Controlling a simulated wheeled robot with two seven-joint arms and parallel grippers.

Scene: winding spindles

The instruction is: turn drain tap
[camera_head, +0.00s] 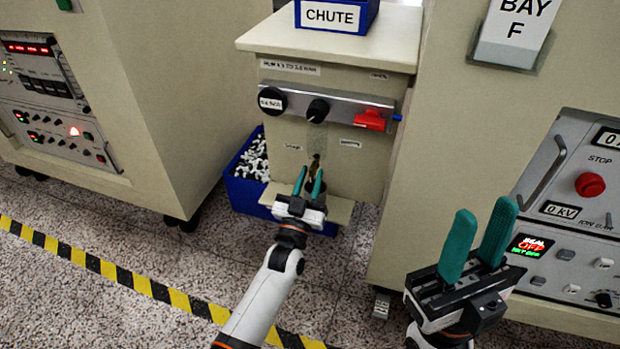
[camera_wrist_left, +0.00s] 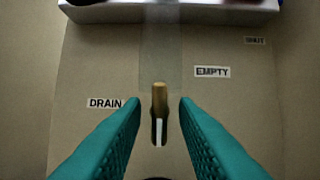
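The drain tap (camera_wrist_left: 160,113) is a small brass handle with a white stripe on its lower part, on the beige cabinet front. It stands about upright in the left wrist view, between the DRAIN label (camera_wrist_left: 105,104) and the EMPTY label (camera_wrist_left: 212,72). It also shows in the head view (camera_head: 315,160), just beyond my left gripper. My left gripper (camera_head: 311,181) is open, with one teal finger on each side of the tap's line in the wrist view and no visible contact. My right gripper (camera_head: 480,238) is open and empty at the lower right, away from the cabinet.
A blue bin (camera_head: 240,193) of black and white pieces stands at the cabinet's lower left. The Bay F machine (camera_head: 420,200) stands close on the right.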

